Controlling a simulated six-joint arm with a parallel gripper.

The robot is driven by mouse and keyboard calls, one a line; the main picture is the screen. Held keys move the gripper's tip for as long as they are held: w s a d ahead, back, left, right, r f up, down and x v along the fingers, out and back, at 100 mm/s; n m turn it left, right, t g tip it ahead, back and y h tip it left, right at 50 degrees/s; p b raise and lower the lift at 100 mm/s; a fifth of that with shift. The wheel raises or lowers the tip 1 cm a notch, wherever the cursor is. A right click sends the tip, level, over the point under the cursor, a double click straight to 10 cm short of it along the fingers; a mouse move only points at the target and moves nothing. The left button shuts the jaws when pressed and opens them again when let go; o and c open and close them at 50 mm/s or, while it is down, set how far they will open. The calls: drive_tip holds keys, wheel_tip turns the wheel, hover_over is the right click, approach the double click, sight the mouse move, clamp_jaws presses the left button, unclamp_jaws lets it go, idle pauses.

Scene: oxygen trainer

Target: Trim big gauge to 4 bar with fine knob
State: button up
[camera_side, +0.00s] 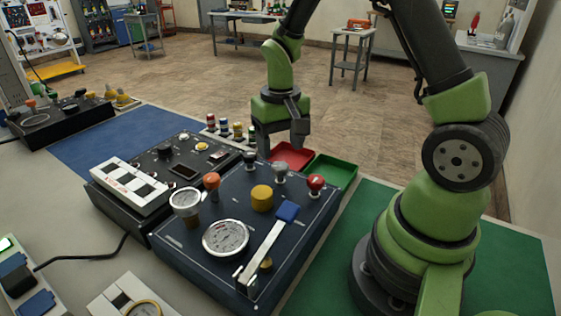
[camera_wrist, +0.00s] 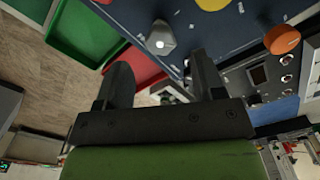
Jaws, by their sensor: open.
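The big gauge (camera_side: 226,237) is a round white dial at the front of the dark blue panel (camera_side: 185,243). Its reading is too small to tell. The panel carries a yellow knob (camera_side: 262,197), an orange knob (camera_side: 212,182), a red knob (camera_side: 315,183), a grey knob (camera_side: 281,172) and a black knob (camera_side: 249,158). I cannot tell which is the fine knob. My gripper (camera_side: 283,143) is open and empty, above the panel's far edge. In the wrist view, a grey knob (camera_wrist: 160,38) shows just beyond and between the fingers, apart from them.
A smaller gauge (camera_side: 185,198) and a blue-tipped lever (camera_side: 268,240) stand up from the panel. A red tray (camera_side: 292,154) and a green tray (camera_side: 335,170) lie behind it. A black control box (camera_side: 150,207) adjoins its left side. The green mat (camera_side: 515,245) has bare room.

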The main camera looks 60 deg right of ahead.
sight(281, 165)
drive_tip(key=shift+f, duration=2.35)
drive_tip(key=shift+c, duration=0.4)
drive_tip(key=c, duration=0.9)
drive_tip(key=shift+o, duration=0.2)
drive_tip(key=shift+n, duration=3.3)
drive_tip(key=o, duration=0.9)
